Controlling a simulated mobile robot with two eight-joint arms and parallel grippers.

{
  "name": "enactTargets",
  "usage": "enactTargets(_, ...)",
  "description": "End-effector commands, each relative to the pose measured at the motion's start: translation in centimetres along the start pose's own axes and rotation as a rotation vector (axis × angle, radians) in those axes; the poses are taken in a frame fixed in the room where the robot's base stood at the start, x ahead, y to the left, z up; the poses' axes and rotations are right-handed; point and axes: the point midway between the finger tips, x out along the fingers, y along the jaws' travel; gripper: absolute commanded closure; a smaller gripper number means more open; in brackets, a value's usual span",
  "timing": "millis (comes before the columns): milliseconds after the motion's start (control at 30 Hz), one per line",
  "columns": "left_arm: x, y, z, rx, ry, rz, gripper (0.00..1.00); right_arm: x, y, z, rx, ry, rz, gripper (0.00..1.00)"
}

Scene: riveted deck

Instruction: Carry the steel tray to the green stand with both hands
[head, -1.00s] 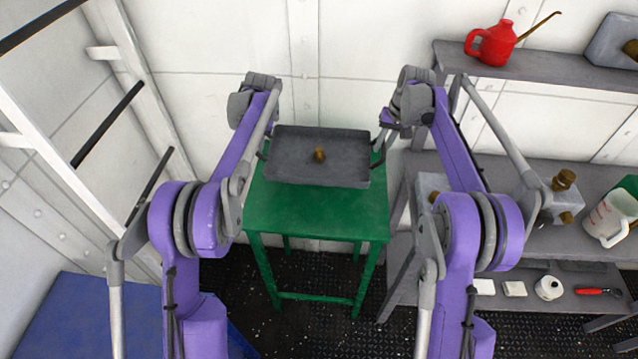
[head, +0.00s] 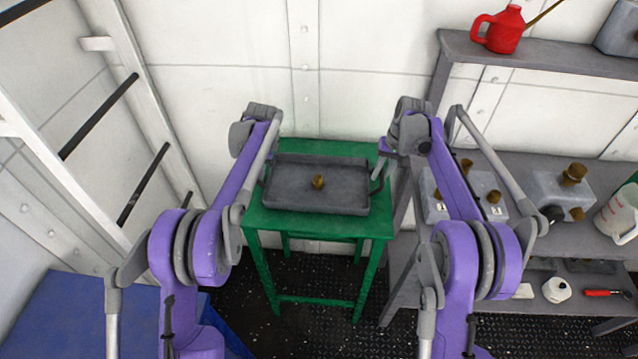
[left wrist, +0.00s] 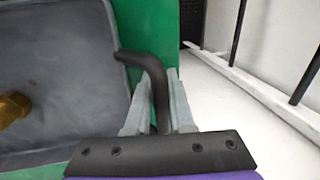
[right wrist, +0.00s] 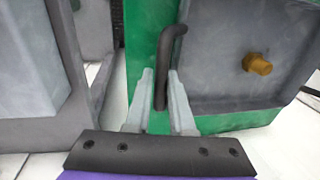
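The grey steel tray (head: 340,199) is level over the green stand's top (head: 350,223), low against it; whether it bears fully on the top I cannot tell. A brass-coloured piece (head: 318,182) is in the tray's middle. My left gripper (left wrist: 160,90) is shut on the tray's dark bent handle (left wrist: 135,57) at the left end. My right gripper (right wrist: 161,85) is shut on the matching handle (right wrist: 172,42) at the right end. In the head view, my arms partly cover both handles.
A grey shelf bench (head: 525,225) stands close on the right, with metal blocks and a white jug (head: 622,215). A red can (head: 503,30) is on its upper shelf. A white ladder-like frame (head: 140,95) is at left, a blue surface (head: 75,315) below it. The wall is close behind.

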Motion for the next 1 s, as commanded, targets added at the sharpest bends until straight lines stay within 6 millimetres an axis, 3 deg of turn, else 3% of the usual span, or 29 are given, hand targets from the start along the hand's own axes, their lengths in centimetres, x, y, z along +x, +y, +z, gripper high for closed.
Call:
enactTargets(33, -0.3, -0.1, -0.1, 0.0, 0.002, 0.0, 0.69, -0.3, -0.1, -0.1, 0.0, 0.002, 0.0, 0.69)
enactTargets(133, -0.5, -0.1, -0.1, -0.001, 0.002, 0.0, 0.53, -0.5, -0.1, -0.1, -0.001, 0.002, 0.0, 0.53)
enactTargets(533, -1.4, -0.1, -0.1, 0.0, 0.002, 0.0, 0.53, -0.5, -0.1, -0.1, -0.001, 0.002, 0.0, 0.53)
enactTargets(1000, -10.4, -0.1, -0.2, 0.001, 0.002, 0.0, 0.53, -0.5, -0.1, -0.1, -0.001, 0.002, 0.0, 0.53)
